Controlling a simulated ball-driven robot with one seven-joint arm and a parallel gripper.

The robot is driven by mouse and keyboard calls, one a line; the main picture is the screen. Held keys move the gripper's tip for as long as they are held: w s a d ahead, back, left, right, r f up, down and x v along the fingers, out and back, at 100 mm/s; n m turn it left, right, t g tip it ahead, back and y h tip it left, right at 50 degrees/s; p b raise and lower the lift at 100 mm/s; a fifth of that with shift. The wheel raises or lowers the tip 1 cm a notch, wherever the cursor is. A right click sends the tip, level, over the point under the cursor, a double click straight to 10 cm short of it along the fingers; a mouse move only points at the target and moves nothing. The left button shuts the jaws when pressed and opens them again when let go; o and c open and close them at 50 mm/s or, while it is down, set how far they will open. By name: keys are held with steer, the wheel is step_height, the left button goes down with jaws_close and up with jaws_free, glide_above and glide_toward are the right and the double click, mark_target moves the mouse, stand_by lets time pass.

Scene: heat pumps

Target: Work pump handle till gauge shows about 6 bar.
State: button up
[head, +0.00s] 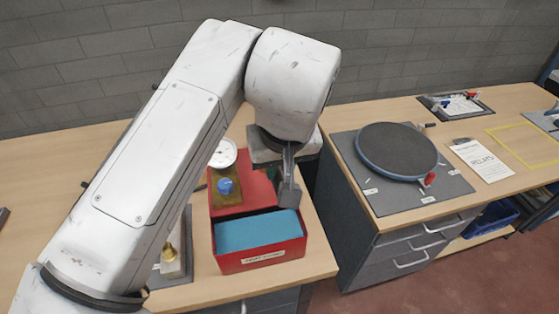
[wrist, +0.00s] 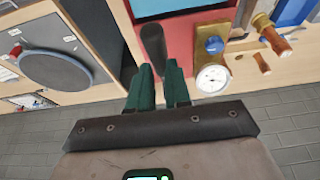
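The test pump is a red box with blue water in an open tank (head: 258,233); its red wall also shows in the wrist view (wrist: 190,38). Its round white gauge (head: 223,153) also shows in the wrist view (wrist: 212,79); the needle is too small to read. A dark handle (head: 289,194) shows at the pump's right; in the wrist view its rounded grip (wrist: 152,42) lies just beyond my fingertips. My gripper (wrist: 160,72) has two green fingers slightly apart, with the handle's near part at the gap. Whether they press on it is unclear.
A blue knob (head: 225,186) sits by the gauge. Brass fittings (head: 170,252) stand left of the pump. Across a gap on the right, another bench holds a round dark plate (head: 397,150), a paper sheet (head: 483,160) and a yellow-outlined area (head: 525,143). A grey brick wall stands behind.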

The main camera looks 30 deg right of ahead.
steer(key=shift+f+b, duration=1.8)
steer(key=shift+f, duration=1.05)
steer(key=shift+f+b, duration=0.5)
steer(key=shift+f, duration=0.3)
step_height(320, 180, up, 12)
steer(key=p, duration=1)
stand_by(0.4)
